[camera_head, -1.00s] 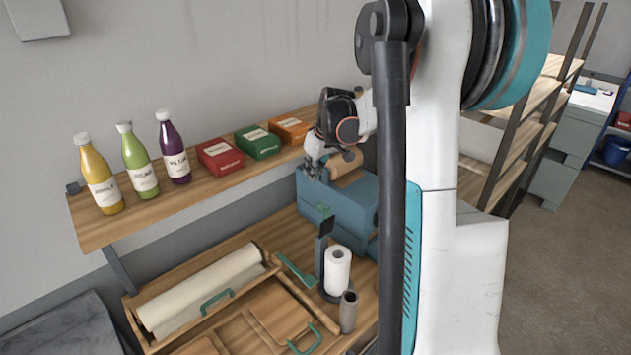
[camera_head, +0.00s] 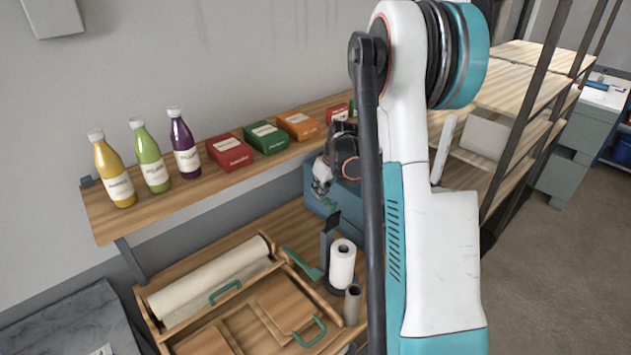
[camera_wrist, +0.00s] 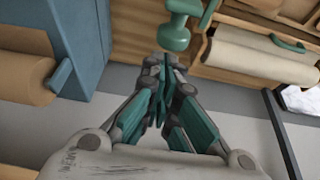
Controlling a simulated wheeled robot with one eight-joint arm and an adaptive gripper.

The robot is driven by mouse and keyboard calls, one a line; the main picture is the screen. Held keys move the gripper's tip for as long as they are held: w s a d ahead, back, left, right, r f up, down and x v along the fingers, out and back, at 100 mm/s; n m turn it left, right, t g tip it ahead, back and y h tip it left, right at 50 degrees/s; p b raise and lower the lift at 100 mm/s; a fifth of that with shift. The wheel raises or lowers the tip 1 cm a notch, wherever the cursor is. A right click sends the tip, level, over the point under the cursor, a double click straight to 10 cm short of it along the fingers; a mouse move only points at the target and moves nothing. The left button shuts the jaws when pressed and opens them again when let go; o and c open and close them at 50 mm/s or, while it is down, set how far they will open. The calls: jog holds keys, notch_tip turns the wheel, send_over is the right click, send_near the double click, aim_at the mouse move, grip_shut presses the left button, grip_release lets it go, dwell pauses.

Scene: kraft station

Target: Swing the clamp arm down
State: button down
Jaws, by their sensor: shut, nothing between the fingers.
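My gripper (camera_head: 320,186) is shut and empty, pointing down beside the blue box-like unit (camera_head: 318,203) under the shelf. In the wrist view my gripper's fingers (camera_wrist: 172,66) meet just below a teal part with a rounded knob (camera_wrist: 174,38), close to it; I cannot tell if they touch. This part may be the clamp arm, but the frames do not make that certain. The head view also shows a slanted teal lever (camera_head: 303,264) beside the wooden tray. The blue unit (camera_wrist: 75,30) stands left in the wrist view, with a brown roll (camera_wrist: 25,75) beside it.
A wall shelf (camera_head: 140,215) with bottles and boxes runs above the bench. A paper-towel roll (camera_head: 342,264), a dark post (camera_head: 327,243) and a grey cylinder (camera_head: 352,303) stand near the tray (camera_head: 153,318). A white roll (camera_head: 210,282) lies in it.

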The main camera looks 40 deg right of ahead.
jog(key=shift+s+f, duration=0.15)
jog(key=shift+s, duration=0.2)
jog(key=shift+s, duration=0.15)
